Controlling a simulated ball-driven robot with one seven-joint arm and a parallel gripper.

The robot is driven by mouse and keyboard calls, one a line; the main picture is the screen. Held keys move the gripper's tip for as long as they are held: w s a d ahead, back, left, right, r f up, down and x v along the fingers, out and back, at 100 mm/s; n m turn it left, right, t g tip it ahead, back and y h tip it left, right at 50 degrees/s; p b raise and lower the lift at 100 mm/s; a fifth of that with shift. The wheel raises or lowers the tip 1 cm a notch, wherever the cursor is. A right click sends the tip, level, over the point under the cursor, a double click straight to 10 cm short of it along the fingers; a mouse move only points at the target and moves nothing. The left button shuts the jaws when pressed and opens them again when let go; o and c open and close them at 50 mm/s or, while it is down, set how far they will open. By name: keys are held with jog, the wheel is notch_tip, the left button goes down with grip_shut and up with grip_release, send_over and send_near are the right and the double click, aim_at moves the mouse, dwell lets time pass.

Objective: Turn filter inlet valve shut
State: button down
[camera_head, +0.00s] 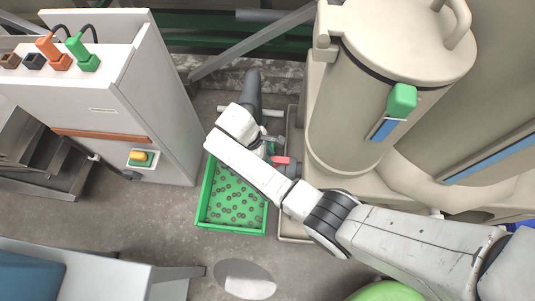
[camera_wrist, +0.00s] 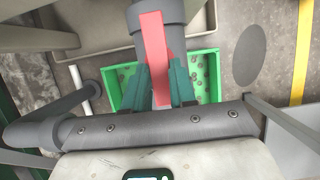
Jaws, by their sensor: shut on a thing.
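The filter inlet valve shows as a red lever handle (camera_wrist: 155,45) over a grey pipe (camera_wrist: 174,14) in the wrist view. The handle runs roughly in line with the visible pipe. My gripper (camera_wrist: 162,88) has its green fingers on either side of the handle's near end, shut on it. In the head view, the red handle (camera_head: 282,160) is a small piece beside the base of the beige filter vessel (camera_head: 345,120). My gripper (camera_head: 268,148) is at its left end, partly hidden by my wrist. The valve body is mostly covered.
A green crate (camera_head: 202,205) with small round parts stands on the floor below my gripper; it also shows in the wrist view (camera_wrist: 214,65). A white cabinet (camera_head: 165,100) with plugs stands at left. A grey bench (camera_head: 130,278) is at lower left.

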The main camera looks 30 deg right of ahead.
jog(key=shift+m, duration=0.3)
jog(key=m, duration=0.1)
jog(key=m+y, duration=0.1)
jog(key=m, duration=0.1)
jog(key=m+g+p, duration=0.1)
jog(key=shift+w+d+m+y, duration=0.3)
jog(key=m, duration=0.1)
jog(key=m+y, duration=0.1)
jog(key=m, duration=0.2)
jog(key=shift+w+d+m+g+y+p, duration=0.1)
jog(key=shift+d+m+g+y+p, duration=0.2)
jog(key=shift+d+g+y, duration=0.1)
jog(key=m, duration=0.1)
jog(key=m+y+p, duration=0.1)
jog(key=m, duration=0.2)
jog(key=shift+d+r+y, duration=0.1)
jog(key=shift+d+y, duration=0.2)
jog(key=shift+y, duration=0.1)
jog(key=shift+s+d+m+t+y+p, duration=0.1)
jog(key=shift+d+m+t+y+p, duration=0.25)
jog(key=shift+m, duration=0.65)
jog(key=shift+s+a+m+t+y+p, duration=0.1)
jog(key=shift+m+y+p, duration=0.15)
jog(key=shift+m+p, duration=0.55)
jog(key=shift+m, duration=0.4)
jog(key=c, duration=0.9)
grip_release()
